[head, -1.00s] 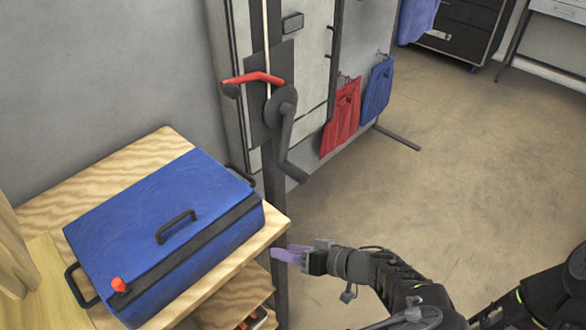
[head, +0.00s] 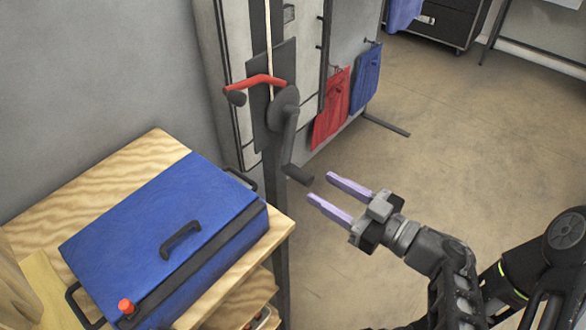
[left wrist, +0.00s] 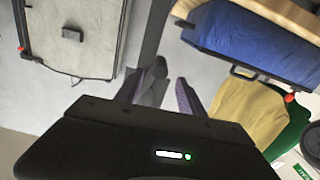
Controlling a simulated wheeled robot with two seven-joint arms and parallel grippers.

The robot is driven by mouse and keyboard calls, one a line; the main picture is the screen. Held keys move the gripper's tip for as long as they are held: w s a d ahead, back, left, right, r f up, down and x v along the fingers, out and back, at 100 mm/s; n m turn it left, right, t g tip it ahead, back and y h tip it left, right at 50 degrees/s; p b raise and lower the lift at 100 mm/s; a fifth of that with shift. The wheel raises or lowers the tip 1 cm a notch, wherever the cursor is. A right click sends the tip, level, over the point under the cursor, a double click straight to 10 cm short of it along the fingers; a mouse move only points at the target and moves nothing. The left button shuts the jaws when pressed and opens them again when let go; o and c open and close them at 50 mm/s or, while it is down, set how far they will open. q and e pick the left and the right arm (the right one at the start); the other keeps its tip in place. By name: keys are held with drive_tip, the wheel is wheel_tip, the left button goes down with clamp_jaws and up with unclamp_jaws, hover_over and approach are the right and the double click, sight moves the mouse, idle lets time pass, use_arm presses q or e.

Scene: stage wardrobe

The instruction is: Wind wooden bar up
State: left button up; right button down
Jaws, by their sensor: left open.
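A dark grey winch drum (head: 284,105) sits on an upright post, with a pale cord running up from it. Its crank arm hangs down to a dark handle grip (head: 297,174). A red lever (head: 255,81) lies across the post above the drum. My left gripper (head: 321,187) is open and empty, its two lavender fingers pointing at the handle grip from the lower right, with a small gap in the head view. In the left wrist view, the dark crank (left wrist: 153,76) shows between the fingers. The wooden bar cannot be made out. My right gripper is not in view.
A blue case (head: 160,225) with black handles and a red knob lies on a wooden shelf unit (head: 150,160) at the left. Red (head: 331,108) and blue (head: 365,78) cloths hang on a panel behind the winch. The floor at the right is open.

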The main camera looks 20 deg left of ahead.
sight(288, 169)
use_arm(q)
drive_tip(key=p+x, duration=0.2)
drive_tip(key=x, duration=0.5)
drive_tip(key=shift+s, duration=0.1)
drive_tip(key=shift+w+a, duration=0.2)
drive_tip(key=shift+a, duration=0.25)
clamp_jaws()
idle(1.2)
